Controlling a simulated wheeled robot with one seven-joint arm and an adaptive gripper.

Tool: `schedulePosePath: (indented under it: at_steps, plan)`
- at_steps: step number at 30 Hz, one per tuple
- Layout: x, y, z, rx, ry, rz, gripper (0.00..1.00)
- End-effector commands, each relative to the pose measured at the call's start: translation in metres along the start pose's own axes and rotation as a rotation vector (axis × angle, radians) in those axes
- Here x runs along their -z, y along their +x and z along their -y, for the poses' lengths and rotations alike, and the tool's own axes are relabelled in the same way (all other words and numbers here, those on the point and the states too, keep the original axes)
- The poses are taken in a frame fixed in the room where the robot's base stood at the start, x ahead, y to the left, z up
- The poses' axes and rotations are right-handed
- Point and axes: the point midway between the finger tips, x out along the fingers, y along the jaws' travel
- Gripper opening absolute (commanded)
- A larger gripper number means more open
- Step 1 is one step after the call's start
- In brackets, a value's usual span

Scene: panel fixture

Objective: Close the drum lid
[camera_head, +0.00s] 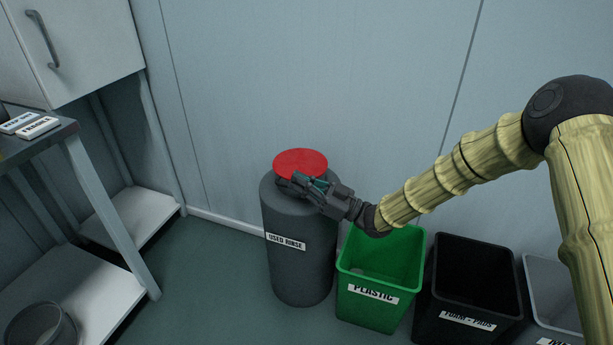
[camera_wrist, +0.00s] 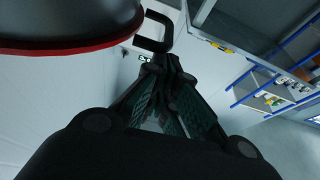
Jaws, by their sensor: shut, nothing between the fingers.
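The grey drum (camera_head: 297,250), labelled USED RINSE, stands on the floor against the wall. Its round red lid (camera_head: 300,160) shows at the drum's top, toward the back; I cannot tell its exact tilt. My gripper (camera_head: 287,184) is shut and empty, reaching from the right over the drum top and covering the lid's near edge. In the wrist view, my shut fingers (camera_wrist: 172,66) point away from the camera. A dark rounded body with a red rim (camera_wrist: 85,47) fills the upper left there, apart from the fingertips. Contact with the lid cannot be told.
A green PLASTIC bin (camera_head: 370,312) stands right beside the drum, with a black bin (camera_head: 470,322) and a grey bin further right. A table with shelves (camera_head: 105,215) and a cabinet (camera_head: 80,45) are at left. Floor is free between table and drum.

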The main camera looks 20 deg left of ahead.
Motion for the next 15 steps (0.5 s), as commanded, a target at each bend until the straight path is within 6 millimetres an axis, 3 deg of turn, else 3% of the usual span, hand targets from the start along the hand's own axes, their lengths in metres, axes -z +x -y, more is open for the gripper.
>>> schedulePosePath:
  at_steps: [15]
  plan:
    - [-0.0094,-0.0022,0.0024,0.001,0.003,0.003,0.00]
